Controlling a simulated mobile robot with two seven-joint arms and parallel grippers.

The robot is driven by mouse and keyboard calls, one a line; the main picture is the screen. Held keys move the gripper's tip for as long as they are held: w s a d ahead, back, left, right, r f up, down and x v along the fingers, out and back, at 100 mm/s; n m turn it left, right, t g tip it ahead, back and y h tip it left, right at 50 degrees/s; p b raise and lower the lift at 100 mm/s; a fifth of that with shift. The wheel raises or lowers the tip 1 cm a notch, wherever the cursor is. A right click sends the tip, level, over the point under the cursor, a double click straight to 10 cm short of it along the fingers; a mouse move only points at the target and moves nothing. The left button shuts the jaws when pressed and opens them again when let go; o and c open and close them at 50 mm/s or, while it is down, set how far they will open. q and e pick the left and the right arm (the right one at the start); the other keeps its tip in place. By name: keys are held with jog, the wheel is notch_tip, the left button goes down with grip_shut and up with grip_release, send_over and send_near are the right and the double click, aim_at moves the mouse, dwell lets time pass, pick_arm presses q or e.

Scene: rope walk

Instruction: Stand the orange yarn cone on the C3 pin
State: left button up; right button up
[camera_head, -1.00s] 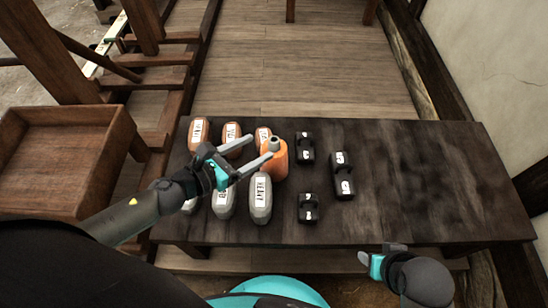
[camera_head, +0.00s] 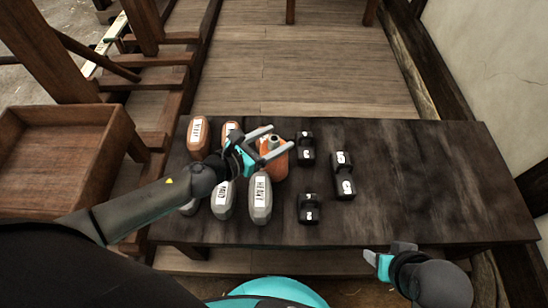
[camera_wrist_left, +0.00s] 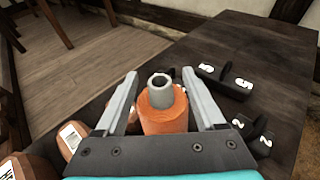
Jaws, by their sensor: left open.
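The orange yarn cone (camera_head: 276,169) stands on the dark table with its grey top up. My left gripper (camera_head: 279,137) is open, with its fingers on either side of the cone. In the left wrist view the cone (camera_wrist_left: 166,117) shows between the spread fingers, with a gap beside its grey neck. Black blocks with white marks (camera_head: 342,175) stand to the right of the cone; I cannot read C3 on any of them, and no pin is clear. My right gripper (camera_head: 373,259) is by the table's front edge, far from the cone; its jaw state is unclear.
Grey weights labelled HEAVY (camera_head: 261,199) stand in front of the cone, and brown labelled ones (camera_head: 197,134) behind and left. Other black blocks stand at the back (camera_head: 305,150) and front (camera_head: 308,209). The right half of the table (camera_head: 430,180) is clear. A wooden box (camera_head: 65,160) stands left.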

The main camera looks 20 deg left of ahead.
pick_arm(q)
grip_shut()
dwell(0.6)
dwell(0.8)
